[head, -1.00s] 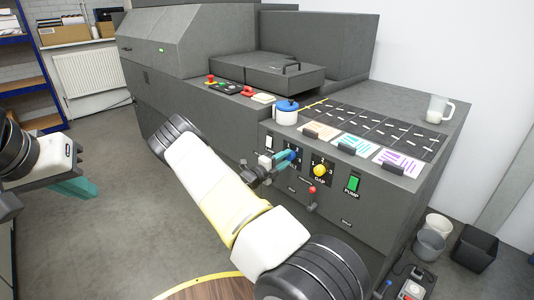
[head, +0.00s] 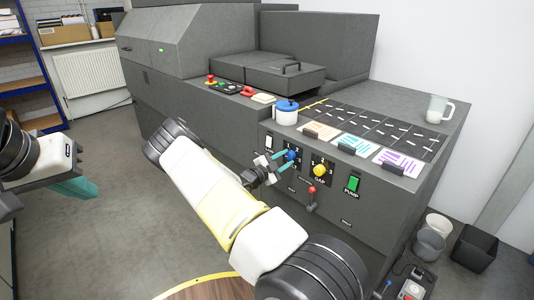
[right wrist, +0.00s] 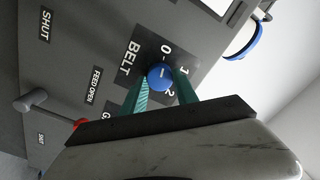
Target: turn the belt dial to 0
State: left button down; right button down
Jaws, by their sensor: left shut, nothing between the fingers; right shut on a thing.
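The belt dial is a round blue knob (head: 291,155) on the machine's front panel. In the right wrist view the blue knob (right wrist: 160,77) sits beside the printed word BELT and the figures 0, 1 and 2. It bears a short white mark; I cannot tell exactly which figure it points to. My right gripper (head: 284,160) is shut on the knob, with one teal finger on each side of it, as the right wrist view (right wrist: 162,88) also shows. My left gripper (head: 90,188) is shut and empty at the far left, away from the machine.
A yellow gap dial (head: 320,170), a green pump switch (head: 353,184) and a red-knobbed lever (head: 312,190) are close right of the belt dial. A blue-lidded pot (head: 286,112) stands on the ledge above. Bins (head: 430,243) stand on the floor at right.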

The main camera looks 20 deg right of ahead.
jog(key=shift+f, duration=0.1)
dwell(0.4)
jog(key=c, duration=0.9)
grip_release()
jog(key=shift+c, duration=0.2)
jog(key=shift+a, duration=0.1)
jog(key=v, duration=0.7)
jog(key=shift+s+a, duration=0.15)
jog(key=shift+a, duration=0.2)
